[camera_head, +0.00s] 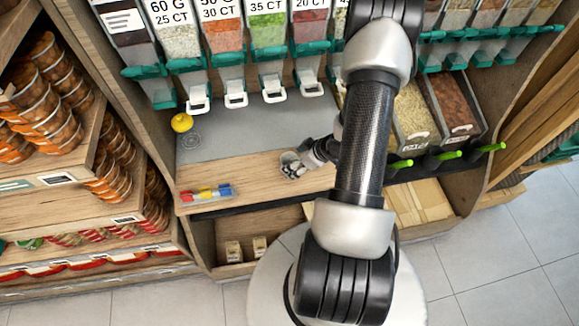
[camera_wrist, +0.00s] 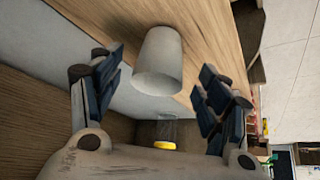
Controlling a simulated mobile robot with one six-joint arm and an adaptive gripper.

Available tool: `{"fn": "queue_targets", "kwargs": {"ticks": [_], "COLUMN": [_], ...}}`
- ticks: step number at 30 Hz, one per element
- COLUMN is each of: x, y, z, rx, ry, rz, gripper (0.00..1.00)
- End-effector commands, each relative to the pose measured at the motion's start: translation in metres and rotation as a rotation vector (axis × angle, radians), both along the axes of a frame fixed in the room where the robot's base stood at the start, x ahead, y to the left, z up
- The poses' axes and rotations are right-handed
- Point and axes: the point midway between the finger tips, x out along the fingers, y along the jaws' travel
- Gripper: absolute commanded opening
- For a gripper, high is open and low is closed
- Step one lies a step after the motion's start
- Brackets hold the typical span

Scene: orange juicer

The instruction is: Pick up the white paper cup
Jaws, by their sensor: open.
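The white paper cup (camera_wrist: 159,60) stands between the two spread fingers of my gripper (camera_wrist: 160,92) in the wrist view, with a gap visible on either side. In the head view the cup (camera_head: 289,160) is small and pale on the wooden counter, partly hidden by my gripper (camera_head: 297,167) at its right. My gripper is open and holds nothing. The exact depth between fingertips and cup is hard to tell.
A yellow round thing (camera_head: 182,122) stands on the grey surface at the back left. A tray of coloured pieces (camera_head: 206,193) lies at the counter's front left. Dispensers with white spouts (camera_head: 236,98) hang above the back. Bins (camera_head: 455,105) stand to the right.

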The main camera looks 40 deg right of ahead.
Motion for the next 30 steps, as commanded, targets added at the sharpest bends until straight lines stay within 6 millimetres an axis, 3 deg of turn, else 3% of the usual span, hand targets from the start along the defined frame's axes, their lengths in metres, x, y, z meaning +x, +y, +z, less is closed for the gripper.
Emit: {"fn": "queue_targets", "kwargs": {"ticks": [9, 17, 30], "x": [0.024, 0.027, 0.027], "y": [0.007, 0.007, 0.007], "z": [-0.038, -0.040, -0.040], "rx": [0.001, 0.000, 0.000], "ry": [0.001, 0.000, 0.000], "rz": [0.001, 0.000, 0.000], "gripper": [0.70, 0.70, 0.41]}}
